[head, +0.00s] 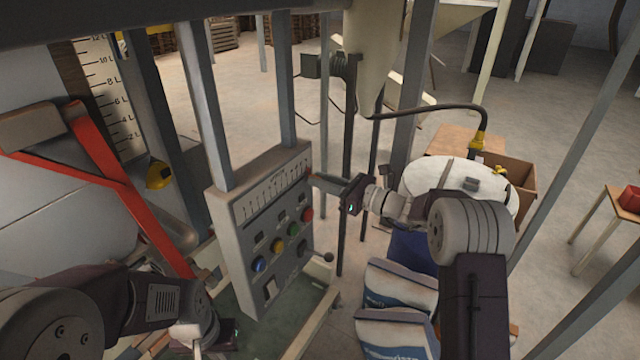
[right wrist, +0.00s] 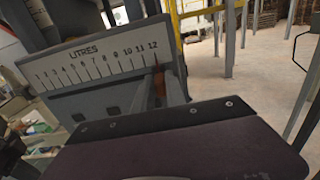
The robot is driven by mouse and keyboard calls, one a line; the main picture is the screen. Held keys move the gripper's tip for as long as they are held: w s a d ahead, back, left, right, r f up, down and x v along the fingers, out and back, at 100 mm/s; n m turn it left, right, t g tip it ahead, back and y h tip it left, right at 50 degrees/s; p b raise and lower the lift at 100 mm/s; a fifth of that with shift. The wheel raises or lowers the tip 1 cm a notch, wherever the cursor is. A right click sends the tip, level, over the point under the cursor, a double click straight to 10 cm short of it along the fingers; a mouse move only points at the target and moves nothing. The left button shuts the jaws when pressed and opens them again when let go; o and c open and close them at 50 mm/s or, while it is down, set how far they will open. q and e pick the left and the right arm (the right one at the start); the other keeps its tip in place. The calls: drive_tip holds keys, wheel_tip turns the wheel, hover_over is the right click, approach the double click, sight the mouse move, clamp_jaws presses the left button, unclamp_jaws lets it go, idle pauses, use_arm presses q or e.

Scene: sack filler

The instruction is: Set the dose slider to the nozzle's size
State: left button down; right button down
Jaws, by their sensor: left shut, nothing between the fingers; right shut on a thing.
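The control panel (head: 262,235) stands in the middle of the head view, with the dose scale (head: 272,190) along its top. In the right wrist view the scale (right wrist: 100,66) reads LITRES, 1 to 12. The dose slider (right wrist: 158,82) shows as a reddish-brown piece just below the 12, at the scale's right end. My right gripper (head: 314,180) is shut on it at the panel's right edge; the fingers partly hide it. My left gripper (head: 228,335) is shut and empty, low in front of the panel. I cannot make out a size mark on a nozzle.
Coloured buttons (head: 278,246) and a black-knobbed lever (head: 328,257) are on the panel. A litre gauge (head: 105,90) and red bars (head: 95,150) stand left. White-and-blue sacks (head: 395,290) and a round white-topped container (head: 460,180) are right of the panel.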

drive_tip(key=shift+d, duration=0.1)
drive_tip(key=c, duration=1.4)
unclamp_jaws()
drive_tip(key=shift+w, duration=0.1)
drive_tip(key=shift+o, duration=0.2)
drive_tip(key=shift+w+d, duration=0.1)
drive_tip(key=shift+d+f, duration=0.1)
drive_tip(key=b+v, duration=0.4)
drive_tip(key=v, duration=0.5)
